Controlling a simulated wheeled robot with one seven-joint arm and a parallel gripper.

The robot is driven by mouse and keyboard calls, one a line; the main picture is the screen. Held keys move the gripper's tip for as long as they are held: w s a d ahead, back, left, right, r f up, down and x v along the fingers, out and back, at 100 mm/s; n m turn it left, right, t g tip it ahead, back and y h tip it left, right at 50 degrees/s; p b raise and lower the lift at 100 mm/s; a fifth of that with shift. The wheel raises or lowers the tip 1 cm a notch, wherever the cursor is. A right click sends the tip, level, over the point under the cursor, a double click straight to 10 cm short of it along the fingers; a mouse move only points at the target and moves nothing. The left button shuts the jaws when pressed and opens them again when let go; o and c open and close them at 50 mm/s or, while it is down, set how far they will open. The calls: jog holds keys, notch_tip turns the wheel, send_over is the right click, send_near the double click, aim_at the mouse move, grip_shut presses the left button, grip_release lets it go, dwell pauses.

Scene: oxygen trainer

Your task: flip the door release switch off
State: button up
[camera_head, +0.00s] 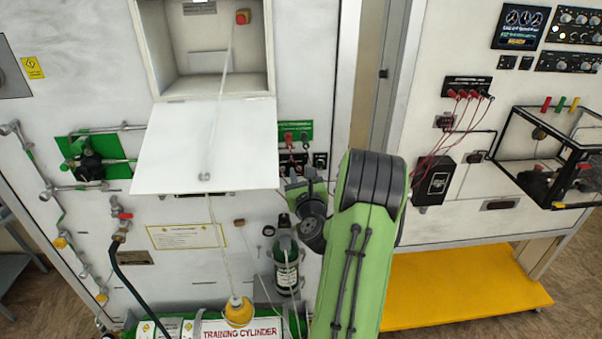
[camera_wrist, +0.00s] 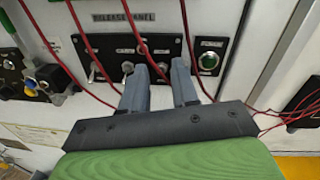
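The black release panel (camera_wrist: 112,45) shows in the wrist view under a label reading "RELEASE PANEL". It carries a row of small silver toggle switches (camera_wrist: 128,68); their small labels are too blurred to tell which is the door release or how each lever is set. My gripper (camera_wrist: 160,67) is at the lower edge of the panel, its two grey fingers apart with a toggle (camera_wrist: 163,68) showing between the tips. I cannot tell whether a finger touches it.
Red cables (camera_wrist: 86,45) hang across the panel in the wrist view. A green round button (camera_wrist: 208,61) sits on a separate plate just right of my fingers. In the head view, an open white cabinet flap (camera_head: 205,145) juts out left of my arm, with a cord hanging over it.

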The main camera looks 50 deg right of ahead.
grip_shut()
